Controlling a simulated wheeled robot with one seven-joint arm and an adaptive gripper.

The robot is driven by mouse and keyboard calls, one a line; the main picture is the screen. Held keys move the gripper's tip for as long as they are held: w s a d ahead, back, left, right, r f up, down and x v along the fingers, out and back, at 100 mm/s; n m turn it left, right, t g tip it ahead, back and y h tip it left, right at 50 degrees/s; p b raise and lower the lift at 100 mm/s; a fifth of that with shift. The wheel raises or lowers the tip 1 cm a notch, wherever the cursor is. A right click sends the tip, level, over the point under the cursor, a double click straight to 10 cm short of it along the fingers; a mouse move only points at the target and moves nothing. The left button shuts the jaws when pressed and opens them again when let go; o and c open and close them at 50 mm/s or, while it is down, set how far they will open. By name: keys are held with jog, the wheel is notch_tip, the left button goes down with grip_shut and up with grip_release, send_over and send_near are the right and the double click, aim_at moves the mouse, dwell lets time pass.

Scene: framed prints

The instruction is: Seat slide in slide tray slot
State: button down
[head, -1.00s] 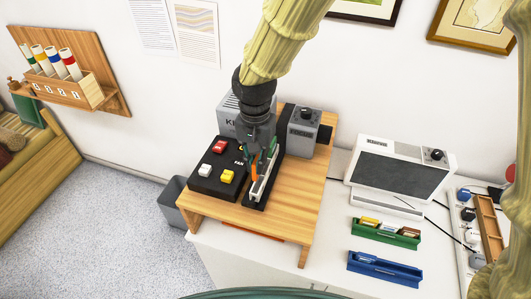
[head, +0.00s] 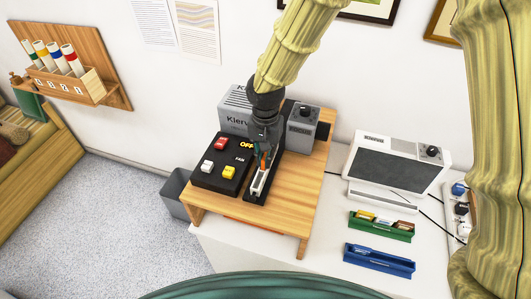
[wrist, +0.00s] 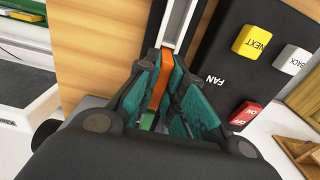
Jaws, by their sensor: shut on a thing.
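A narrow white slide tray (head: 258,182) lies in a black channel on the wooden stand, beside the black button panel. It also shows at the top of the wrist view (wrist: 178,25). My gripper (head: 264,150) points down over the tray's rear part. In the wrist view its teal-lined fingers (wrist: 160,70) are shut on a thin orange slide (wrist: 158,85), seen edge-on and in line with the tray. A small green piece (wrist: 147,121) shows below it; I cannot tell what it belongs to. The slide's lower edge and the slot under it are hidden.
The black button panel (head: 211,179) is close to the left of the tray. The grey projector (head: 236,106) and a grey knobbed unit (head: 303,125) stand behind. Right, on the white surface, are a green slide holder (head: 381,232), a blue holder (head: 379,264) and a white-framed screen unit (head: 397,165).

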aim_at(265, 154)
jog(key=shift+f, duration=0.15)
jog(key=c, duration=1.5)
grip_release()
notch_tip(265, 154, up, 12)
jog(key=b, duration=0.3)
jog(key=shift+r, duration=0.2)
